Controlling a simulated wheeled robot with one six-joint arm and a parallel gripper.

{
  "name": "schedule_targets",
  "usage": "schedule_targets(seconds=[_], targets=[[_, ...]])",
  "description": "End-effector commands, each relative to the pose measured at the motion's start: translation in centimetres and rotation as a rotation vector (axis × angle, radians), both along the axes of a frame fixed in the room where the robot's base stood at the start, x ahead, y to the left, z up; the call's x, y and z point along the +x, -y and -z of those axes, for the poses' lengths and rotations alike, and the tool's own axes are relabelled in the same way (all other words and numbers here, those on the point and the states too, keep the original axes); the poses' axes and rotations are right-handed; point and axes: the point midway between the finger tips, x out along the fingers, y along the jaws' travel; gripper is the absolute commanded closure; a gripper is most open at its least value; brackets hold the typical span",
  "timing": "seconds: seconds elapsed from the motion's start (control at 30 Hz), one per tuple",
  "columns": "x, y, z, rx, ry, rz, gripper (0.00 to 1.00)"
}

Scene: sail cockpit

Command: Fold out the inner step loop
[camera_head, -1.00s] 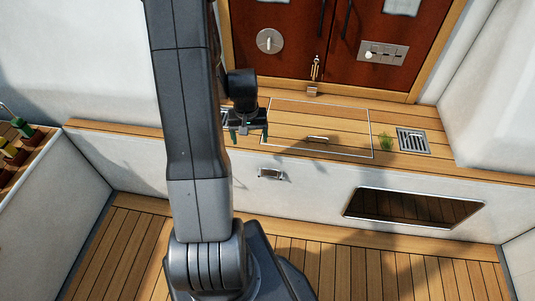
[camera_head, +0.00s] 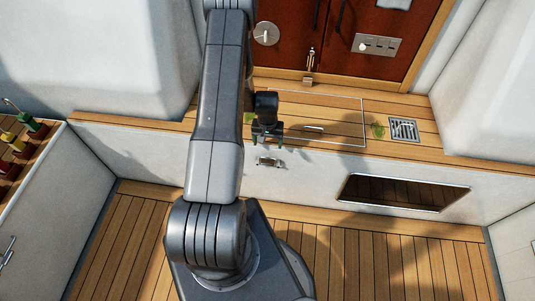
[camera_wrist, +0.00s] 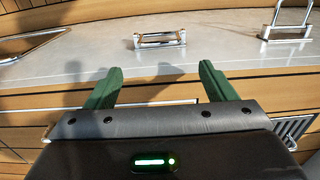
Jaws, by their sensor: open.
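A small metal step loop (camera_head: 268,161) sits on the white upright face below the wooden ledge. In the wrist view the same step loop (camera_wrist: 160,40) looks folded in close to the face, centred beyond my fingers. A second metal loop (camera_wrist: 290,30) at the right of the wrist view stands out from the face; it is hidden behind my arm in the head view. My gripper (camera_head: 267,142) is open and empty, by the ledge edge just above the first loop. Its green fingers (camera_wrist: 160,70) are spread and apart from the loop.
A hatch with a small handle (camera_head: 313,128) and a drain grate (camera_head: 403,130) are set in the ledge. A framed recess (camera_head: 402,192) opens in the face at the right. The plank floor (camera_head: 370,255) at the right is clear.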

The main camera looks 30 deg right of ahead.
Motion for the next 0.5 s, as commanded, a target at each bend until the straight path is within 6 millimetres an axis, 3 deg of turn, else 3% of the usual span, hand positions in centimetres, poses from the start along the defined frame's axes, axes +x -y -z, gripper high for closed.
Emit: schedule_targets(seconds=[0.5], targets=[[-0.1,-0.1,7.8,0.001,-0.002,-0.001,0.23]])
